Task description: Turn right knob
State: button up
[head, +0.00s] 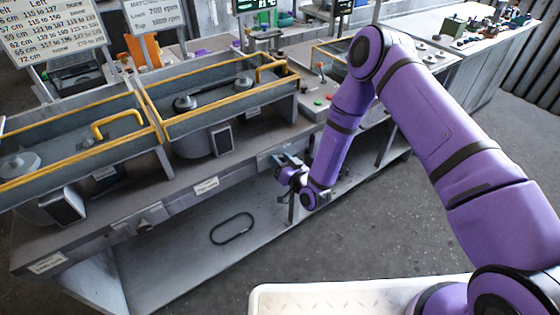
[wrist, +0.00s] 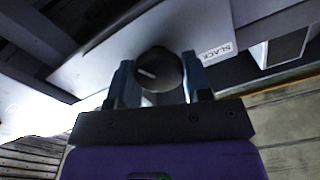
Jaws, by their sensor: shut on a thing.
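The right knob (wrist: 160,70) is round and black with a white pointer line. In the wrist view it sits between the two fingers of my gripper (wrist: 158,84), which is shut on it. The pointer slants, its left end a little higher. In the head view my gripper (head: 288,170) is at the right part of the bench's front edge and hides this knob. The left knob (head: 148,224) is on the same front edge, further left, clear of my gripper.
A "SLACK" label (wrist: 218,52) is beside the knob. Above are trays with yellow rails (head: 215,95). A black belt loop (head: 232,228) lies on the lower shelf (head: 180,270). Open floor (head: 400,220) is to the right.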

jog(key=shift+m, duration=0.3)
jog(key=o, duration=0.9)
jog(key=v, duration=1.1)
jog(key=shift+w, duration=0.1)
jog(key=shift+w, duration=0.1)
